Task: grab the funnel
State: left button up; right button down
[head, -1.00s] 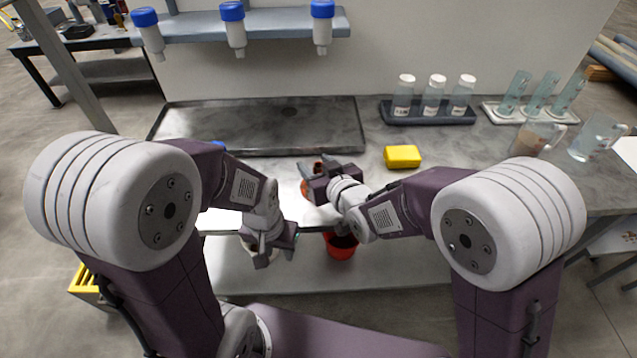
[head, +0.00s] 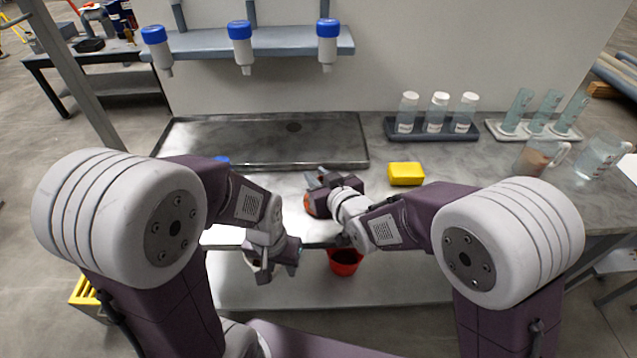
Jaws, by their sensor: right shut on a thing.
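An orange-red round thing (head: 315,205), which looks like the funnel, is at the bench's front edge, largely hidden by my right gripper. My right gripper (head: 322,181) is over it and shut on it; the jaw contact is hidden. My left gripper (head: 275,264) hangs lower, in front of the bench edge and left of a red cup (head: 345,262). Its fingers look spread, with nothing clearly held between them.
A metal tray (head: 230,158) lies at the back left, under a shelf (head: 275,40) with hanging blue-capped bottles (head: 240,45). A yellow block (head: 406,174), a bottle rack (head: 430,133), a tube stand (head: 530,134) and jugs (head: 598,155) stand to the right.

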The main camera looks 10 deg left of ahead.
notch_tip(320, 180, up, 4)
jog(key=shift+p, duration=0.45)
jog(key=d+r+p, duration=0.3)
jog(key=d+r, duration=0.3)
jog(key=d, duration=0.5)
jog(key=shift+d, duration=0.35)
